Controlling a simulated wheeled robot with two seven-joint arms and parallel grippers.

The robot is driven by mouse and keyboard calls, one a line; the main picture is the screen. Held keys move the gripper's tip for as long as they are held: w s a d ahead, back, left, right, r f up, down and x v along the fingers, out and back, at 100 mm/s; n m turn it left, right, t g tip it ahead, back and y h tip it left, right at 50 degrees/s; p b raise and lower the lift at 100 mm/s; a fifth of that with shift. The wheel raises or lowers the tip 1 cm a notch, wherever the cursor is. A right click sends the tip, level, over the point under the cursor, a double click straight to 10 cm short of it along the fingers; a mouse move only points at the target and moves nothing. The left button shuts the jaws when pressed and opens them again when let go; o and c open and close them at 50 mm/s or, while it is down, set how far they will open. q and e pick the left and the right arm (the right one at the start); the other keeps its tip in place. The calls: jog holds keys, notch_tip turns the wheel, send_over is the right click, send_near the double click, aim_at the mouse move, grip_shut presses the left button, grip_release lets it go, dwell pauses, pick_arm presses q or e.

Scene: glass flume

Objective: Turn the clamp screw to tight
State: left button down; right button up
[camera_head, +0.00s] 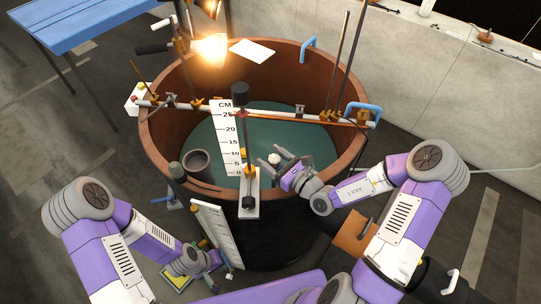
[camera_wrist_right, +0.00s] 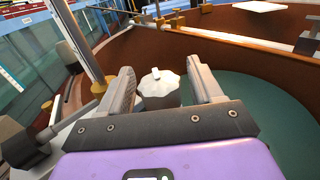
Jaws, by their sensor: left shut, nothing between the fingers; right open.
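A white faceted knob, which looks like the clamp screw (camera_wrist_right: 160,88), shows in the right wrist view between the fingers of my right gripper (camera_wrist_right: 160,75). It has a small raised bar on top, and clear gaps separate it from both fingers. In the head view the knob (camera_head: 274,158) is small, beside the open fingers of my right gripper (camera_head: 272,157), inside the tank's near side. Whether the knob is loose or tight cannot be seen. My left gripper (camera_head: 217,262) is shut and empty, low in front of the tank, away from the knob.
The round brown tank (camera_head: 160,150) holds dark green water. A centimetre scale (camera_head: 225,135) and an upright post with a black top (camera_head: 240,94) stand left of my right gripper. A rail (camera_head: 280,112) crosses the tank. A grey cup (camera_head: 197,163) sits near the left rim.

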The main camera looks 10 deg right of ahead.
jog(key=shift+w+a, duration=0.15)
jog(key=shift+w, duration=0.15)
jog(key=c, duration=0.9)
jog(key=shift+c, duration=0.2)
jog(key=shift+n+y, duration=0.3)
jog(key=shift+y, duration=0.1)
